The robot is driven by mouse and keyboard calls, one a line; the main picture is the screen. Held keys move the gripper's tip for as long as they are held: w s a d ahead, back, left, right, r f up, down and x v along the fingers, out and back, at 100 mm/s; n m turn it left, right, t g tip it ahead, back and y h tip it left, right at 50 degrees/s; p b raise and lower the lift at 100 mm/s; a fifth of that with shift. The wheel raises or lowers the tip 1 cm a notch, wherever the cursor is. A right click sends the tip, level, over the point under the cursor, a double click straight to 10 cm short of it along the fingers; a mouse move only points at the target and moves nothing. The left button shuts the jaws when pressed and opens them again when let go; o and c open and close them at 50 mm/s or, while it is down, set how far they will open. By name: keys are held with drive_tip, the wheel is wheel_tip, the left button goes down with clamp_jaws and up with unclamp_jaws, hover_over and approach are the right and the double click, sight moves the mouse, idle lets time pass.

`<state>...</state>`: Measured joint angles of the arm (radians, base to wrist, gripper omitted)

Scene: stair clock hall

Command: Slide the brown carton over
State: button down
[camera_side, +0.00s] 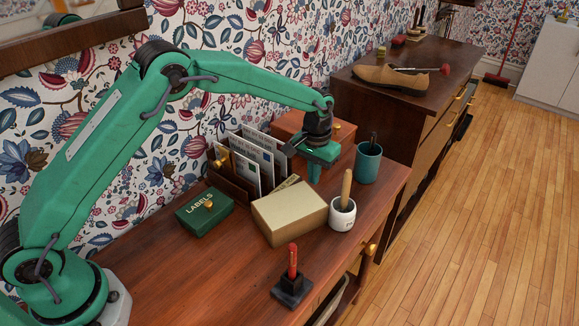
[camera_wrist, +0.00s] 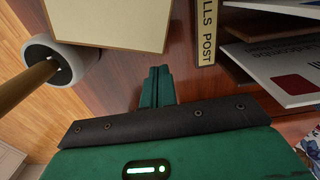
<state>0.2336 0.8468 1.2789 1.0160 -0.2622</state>
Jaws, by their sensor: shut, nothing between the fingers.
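The brown carton (camera_side: 288,212), a plain light-tan box, lies on the wooden desk top (camera_side: 215,255) in the middle of the side view. Part of it shows at the top of the wrist view (camera_wrist: 110,20). My gripper (camera_side: 313,177) points down just behind the carton, on its far right side. Its fingers (camera_wrist: 157,75) are together with nothing between them. In the wrist view a strip of desk shows between the fingertips and the carton's edge, so they look apart. The fingertips' exact height over the desk is hard to tell.

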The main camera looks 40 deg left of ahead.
sight(279, 208)
drive_tip(key=shift+s, duration=0.8)
drive_tip(key=shift+s, duration=0.1)
drive_tip(key=s, duration=1.6)
drive_tip(key=shift+s+d, duration=0.25)
drive_tip(key=shift+w, duration=0.2)
drive_tip(key=shift+w, duration=1.85)
wheel_tip(279, 208, up, 10)
drive_tip(key=s+d+m, duration=0.2)
drive_tip(key=d+m, duration=1.1)
drive_tip(key=shift+s+d+f, duration=0.35)
drive_tip(key=shift+d+f, duration=0.05)
